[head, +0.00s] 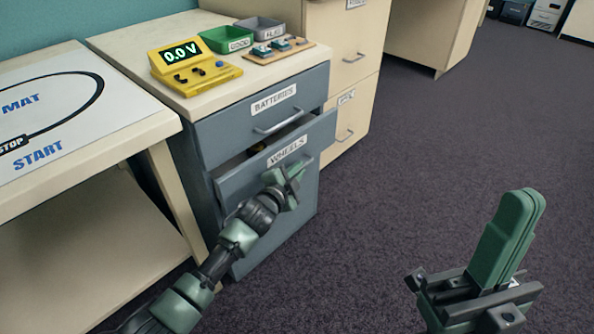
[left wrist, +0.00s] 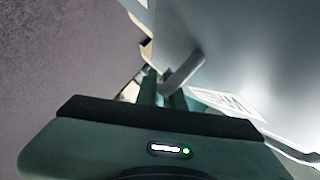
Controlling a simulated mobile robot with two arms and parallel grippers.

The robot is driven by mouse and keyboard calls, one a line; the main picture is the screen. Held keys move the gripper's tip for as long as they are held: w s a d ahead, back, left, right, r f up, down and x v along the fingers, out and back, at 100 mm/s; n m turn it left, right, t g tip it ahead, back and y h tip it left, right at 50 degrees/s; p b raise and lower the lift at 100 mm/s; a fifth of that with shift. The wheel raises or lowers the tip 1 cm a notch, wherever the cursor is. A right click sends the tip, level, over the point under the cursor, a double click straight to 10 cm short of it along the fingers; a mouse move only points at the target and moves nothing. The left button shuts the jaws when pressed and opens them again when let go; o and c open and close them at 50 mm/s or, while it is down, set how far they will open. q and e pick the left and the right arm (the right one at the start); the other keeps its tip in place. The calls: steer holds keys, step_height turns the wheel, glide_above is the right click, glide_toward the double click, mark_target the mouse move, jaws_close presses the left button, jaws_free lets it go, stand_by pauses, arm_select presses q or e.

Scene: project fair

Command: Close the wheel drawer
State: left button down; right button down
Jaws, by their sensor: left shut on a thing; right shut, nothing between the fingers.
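The wheel drawer (head: 235,186) is the blue-grey drawer labelled WHEELS, below the BATTERIES drawer. It stands partly open, with a dark gap above its front and something yellowish just showing inside. My left gripper (head: 290,181) is at the drawer's front, just below the label, shut on the drawer handle. The left wrist view shows the handle (left wrist: 184,73) between the fingers of my left gripper (left wrist: 163,88), with the label (left wrist: 228,103) beside it. My right gripper (head: 520,222) is shut and empty, held over the carpet at the lower right, away from the drawer.
The closed BATTERIES drawer (head: 225,130) is above. On the cabinet top stand a yellow meter (head: 190,72), a green bin (head: 228,38), a grey bin (head: 262,29) and a wooden board (head: 279,52). A table with a mat (head: 45,105) is at left. Carpet (head: 440,150) is clear at right.

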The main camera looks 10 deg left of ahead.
mark_target(284, 163)
stand_by(0.4)
arm_select(q)
steer(key=w+a, duration=0.2)
steer(key=a, duration=0.1)
steer(key=shift+w+a+p, duration=0.25)
steer(key=shift+a+p, duration=0.05)
steer(key=shift+p, duration=0.05)
steer(key=shift+a, duration=0.1)
steer(key=c, duration=1.8)
jaws_free()
steer(key=shift+w+a, duration=0.1)
